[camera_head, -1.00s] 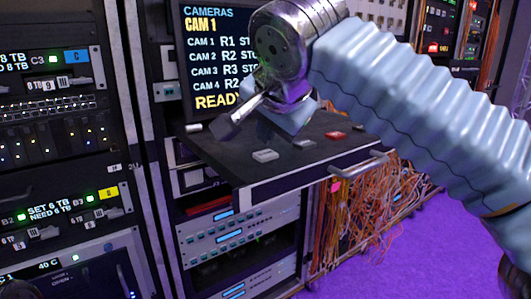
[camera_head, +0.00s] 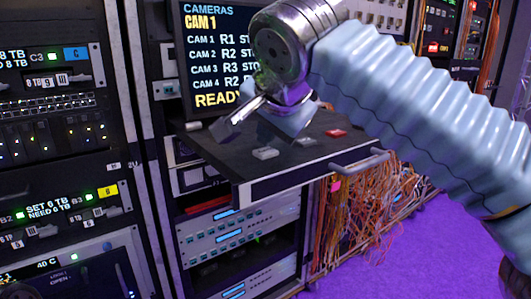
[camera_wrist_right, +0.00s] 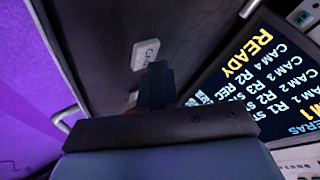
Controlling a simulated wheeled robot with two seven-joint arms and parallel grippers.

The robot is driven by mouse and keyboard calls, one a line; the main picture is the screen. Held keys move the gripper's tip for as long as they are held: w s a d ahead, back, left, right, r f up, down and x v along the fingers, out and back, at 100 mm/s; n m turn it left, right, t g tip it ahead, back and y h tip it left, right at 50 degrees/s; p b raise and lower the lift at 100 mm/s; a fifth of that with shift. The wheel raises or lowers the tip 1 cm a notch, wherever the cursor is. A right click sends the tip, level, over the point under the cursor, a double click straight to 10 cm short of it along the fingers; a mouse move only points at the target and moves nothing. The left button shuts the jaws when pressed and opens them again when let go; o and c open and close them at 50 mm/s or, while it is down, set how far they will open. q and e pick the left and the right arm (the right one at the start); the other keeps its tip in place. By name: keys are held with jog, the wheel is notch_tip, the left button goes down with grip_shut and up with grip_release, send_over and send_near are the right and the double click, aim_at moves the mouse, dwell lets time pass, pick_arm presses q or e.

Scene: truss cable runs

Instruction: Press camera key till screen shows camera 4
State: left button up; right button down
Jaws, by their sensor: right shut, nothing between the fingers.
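The screen (camera_head: 217,60) reads CAMERAS, CAM 1, a list of CAM 1 to CAM 4, and READY. A light grey key (camera_head: 265,153) sits at the left of a key row on the dark pull-out shelf (camera_head: 225,165). My left gripper is out of view.
A darker grey key (camera_head: 305,142) and a red key (camera_head: 336,133) lie right of the pale key. A handle (camera_head: 365,162) runs along the shelf front. Orange cables (camera_head: 350,215) hang below right. Server racks (camera_head: 60,130) stand at left.

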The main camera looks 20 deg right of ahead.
aim_at(268, 152)
jog(key=shift+f+b, duration=0.4)
dwell(0.6)
jog(key=shift+r, duration=0.1)
jog(key=shift+r+p, duration=0.75)
jog(key=shift+p, duration=0.1)
notch_tip(268, 152, up, 3)
jog(key=p, duration=0.2)
jog(key=shift+p, duration=0.35)
jog(key=shift+r, duration=1)
dwell(2.7)
